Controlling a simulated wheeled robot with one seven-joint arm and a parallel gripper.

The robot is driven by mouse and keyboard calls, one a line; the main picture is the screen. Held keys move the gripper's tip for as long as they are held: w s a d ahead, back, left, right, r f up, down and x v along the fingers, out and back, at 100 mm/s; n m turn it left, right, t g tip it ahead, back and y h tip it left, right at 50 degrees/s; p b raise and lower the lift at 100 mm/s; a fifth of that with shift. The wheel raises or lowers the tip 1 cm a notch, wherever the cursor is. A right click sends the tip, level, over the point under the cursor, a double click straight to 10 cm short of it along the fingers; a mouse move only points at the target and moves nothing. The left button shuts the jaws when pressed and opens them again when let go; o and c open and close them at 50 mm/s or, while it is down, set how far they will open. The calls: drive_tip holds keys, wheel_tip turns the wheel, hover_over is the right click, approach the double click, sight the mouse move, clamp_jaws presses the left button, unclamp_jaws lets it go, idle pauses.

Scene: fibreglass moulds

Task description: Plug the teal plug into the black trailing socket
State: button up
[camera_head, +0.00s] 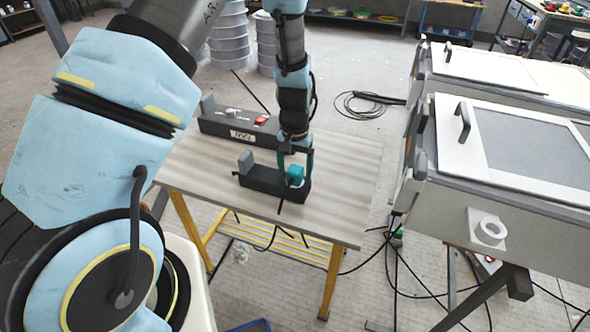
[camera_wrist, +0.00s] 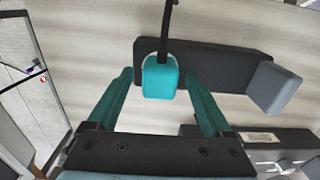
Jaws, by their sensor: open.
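The teal plug (camera_head: 295,175) sits at the right end of the black trailing socket (camera_head: 262,181) on the table. In the wrist view the teal plug (camera_wrist: 161,78) overlaps a pale ring on the black socket (camera_wrist: 212,66), and its dark cable runs away from it. How deep the plug sits cannot be told, as its lower side is hidden. My gripper (camera_head: 296,162) is open above the socket's right end. In the wrist view my gripper (camera_wrist: 158,76) has one teal finger on each side of the plug, with gaps between.
A grey block (camera_wrist: 272,88) stands on the socket's other end. A longer black box (camera_head: 238,128) with a red switch lies behind on the table (camera_head: 345,170). White-lidded mould boxes (camera_head: 500,165) stand to the right. The table's right part is clear. Cables trail on the floor.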

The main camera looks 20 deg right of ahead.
wheel_tip(320, 180, up, 11)
drive_tip(key=b, duration=0.2)
idle(0.4)
drive_tip(key=shift+f, duration=0.1)
drive_tip(key=w+a+r+n, duration=0.1)
drive_tip(key=a+r+n, duration=0.1)
drive_tip(key=a, duration=0.5)
drive_tip(key=w+a+r+n, duration=0.1)
drive_tip(key=a+r, duration=0.2)
drive_tip(key=a, duration=0.4)
drive_tip(key=s+a+r+n, duration=0.1)
drive_tip(key=s+a+n, duration=0.1)
drive_tip(key=a, duration=0.6)
drive_tip(key=s+a+r+n+t, duration=0.1)
drive_tip(key=s+a, duration=0.3)
drive_tip(key=a, duration=0.4)
drive_tip(key=shift+r+n+t, duration=0.3)
drive_tip(key=shift+r+n, duration=0.1)
drive_tip(key=shift+n, duration=0.3)
